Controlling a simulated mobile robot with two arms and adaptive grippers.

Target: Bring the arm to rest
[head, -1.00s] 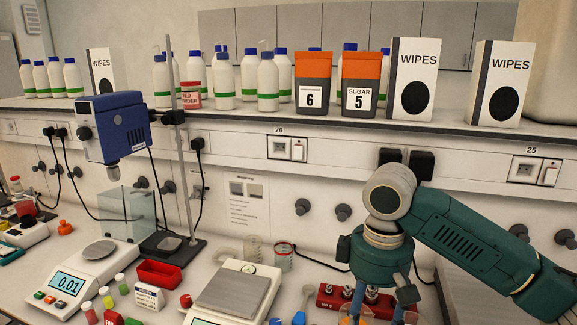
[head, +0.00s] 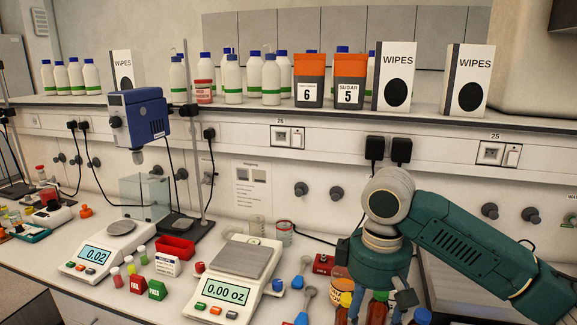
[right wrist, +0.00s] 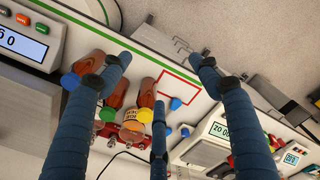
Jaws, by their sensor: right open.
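My right arm comes in from the right in the head view, dark green with a grey joint. Its wrist hangs over the front of the bench, and its gripper's fingertips are not clear there. In the right wrist view my right gripper (right wrist: 160,70) has its blue fingers spread, with nothing held between them. Brown bottles (right wrist: 143,93) with coloured caps and a labelled jar (right wrist: 133,124) lie in view beyond and between the fingers. The jar (head: 341,288) also shows beside the wrist in the head view. My left gripper is not in view.
A balance (head: 232,281) reading 0.00 oz stands left of the arm, with another balance (head: 105,250) farther left. A red tray (head: 175,248) and a stand with a blue device (head: 140,118) are behind. The shelf (head: 250,110) holds white bottles, canisters and wipes boxes (head: 397,76).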

